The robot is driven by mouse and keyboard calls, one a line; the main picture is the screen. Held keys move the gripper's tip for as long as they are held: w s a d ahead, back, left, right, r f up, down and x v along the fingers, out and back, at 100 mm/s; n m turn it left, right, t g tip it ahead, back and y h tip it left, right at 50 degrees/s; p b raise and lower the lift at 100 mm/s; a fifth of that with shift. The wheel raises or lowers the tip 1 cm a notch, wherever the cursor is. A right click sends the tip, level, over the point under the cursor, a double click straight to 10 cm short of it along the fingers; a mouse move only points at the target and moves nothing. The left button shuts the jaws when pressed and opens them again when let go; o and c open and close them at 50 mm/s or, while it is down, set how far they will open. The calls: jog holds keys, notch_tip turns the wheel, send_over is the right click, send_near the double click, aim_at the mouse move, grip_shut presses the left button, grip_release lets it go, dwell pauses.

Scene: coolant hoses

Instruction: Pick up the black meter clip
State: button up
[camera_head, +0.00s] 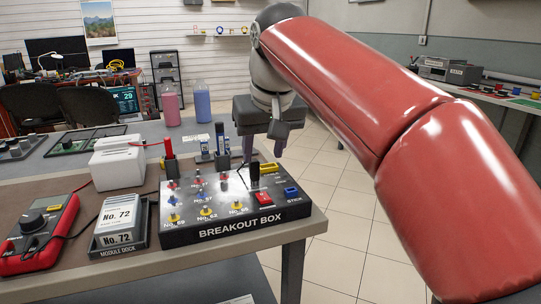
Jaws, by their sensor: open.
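A black upright clip (254,174) stands at the right part of the breakout box (225,232), which is lettered "BREAKOUT BOX". A thin dark wire shows just left of it. It looks like the black meter clip. My gripper (264,148) is open, with its two fingers apart and pointing down. It appears above and behind the clip in the picture; the exact gap in depth is hard to tell. A red clip (170,161) stands upright behind the box's left part. The red multimeter (38,232) lies at the left with a black lead.
A module dock (119,245) holding a "No. 72" module stands left of the box. A white device (117,163) and small blue-and-white items (222,145) are behind. The box has several coloured jacks and a red switch (264,199). The table's right edge is close to the box.

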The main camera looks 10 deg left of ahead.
aim_at(255, 161)
jog(key=shift+w+a+r, duration=0.2)
jog(key=shift+w+a, duration=0.15)
jog(key=shift+a, duration=0.25)
jog(key=shift+w+a+f, duration=0.15)
jog(key=shift+f, duration=0.05)
jog(key=b+x, duration=0.1)
jog(key=x, duration=0.6)
jog(key=shift+a, duration=0.1)
grip_shut()
